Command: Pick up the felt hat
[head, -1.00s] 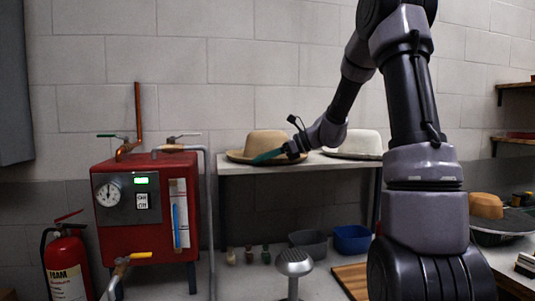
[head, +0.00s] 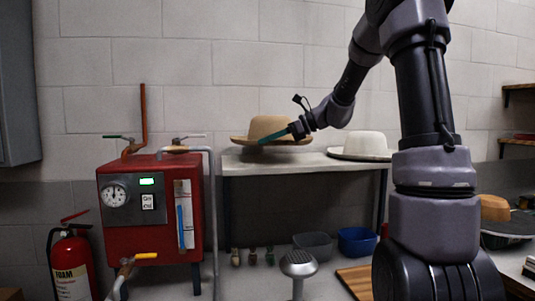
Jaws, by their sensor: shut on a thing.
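The tan felt hat (head: 266,127) is over the left part of the white shelf (head: 285,162). My gripper (head: 276,138) reaches it from the right, and its teal fingers are shut on the hat near the brim. The hat is raised a little above the shelf top, with its crown up. A white hat (head: 365,144) sits on the same shelf to the right. The exact grip point is partly hidden by the fingers.
A red boiler (head: 160,205) with a gauge, pipes and valves stands left of the shelf. Below the shelf are a grey bin (head: 313,245), a blue bin (head: 356,241) and small bottles. A round metal-headed stand (head: 298,264) is in front. A fire extinguisher (head: 72,264) is at far left.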

